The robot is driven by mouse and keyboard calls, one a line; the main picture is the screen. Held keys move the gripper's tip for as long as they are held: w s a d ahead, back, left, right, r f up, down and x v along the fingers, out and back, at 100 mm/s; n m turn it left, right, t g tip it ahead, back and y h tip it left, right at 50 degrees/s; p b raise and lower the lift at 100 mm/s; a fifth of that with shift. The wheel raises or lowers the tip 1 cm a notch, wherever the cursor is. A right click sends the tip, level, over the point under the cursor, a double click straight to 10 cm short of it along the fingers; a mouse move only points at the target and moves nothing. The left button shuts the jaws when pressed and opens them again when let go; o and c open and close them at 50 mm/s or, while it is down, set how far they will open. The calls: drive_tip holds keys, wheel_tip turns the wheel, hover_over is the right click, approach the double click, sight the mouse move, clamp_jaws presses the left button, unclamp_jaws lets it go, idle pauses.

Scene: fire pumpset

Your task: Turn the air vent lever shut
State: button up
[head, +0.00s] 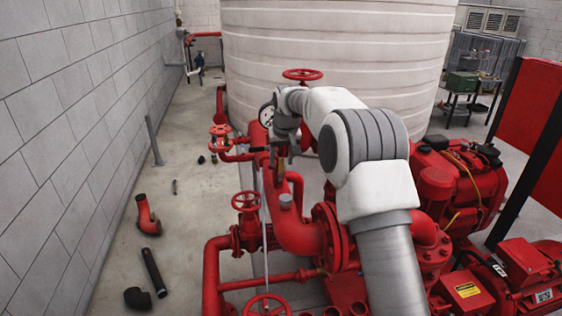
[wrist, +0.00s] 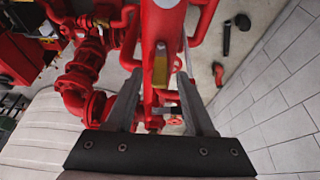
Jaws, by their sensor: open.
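A small brass-yellow piece, which looks like the air vent lever (wrist: 160,66), shows against the red pipework in the wrist view. It lies between the tips of my gripper (wrist: 160,77), with a finger on each side. The fingers are open, and I see no clear contact. In the head view my gripper (head: 281,150) points down over the red pipe, with the brass-coloured piece (head: 281,170) just below it. A small grey fitting (wrist: 166,109) lies between the fingers in the wrist view. The lever's pivot cannot be made out.
Red handwheels (head: 246,201) and pipes crowd around my gripper. A pressure gauge (head: 267,115) stands close by its left. A large white tank (head: 340,60) is behind, and a red engine (head: 455,185) is at right. Loose pipe pieces (head: 153,272) lie on the left floor.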

sight(281, 171)
drive_tip(key=shift+x, duration=1.15)
clamp_jaws()
idle(0.6)
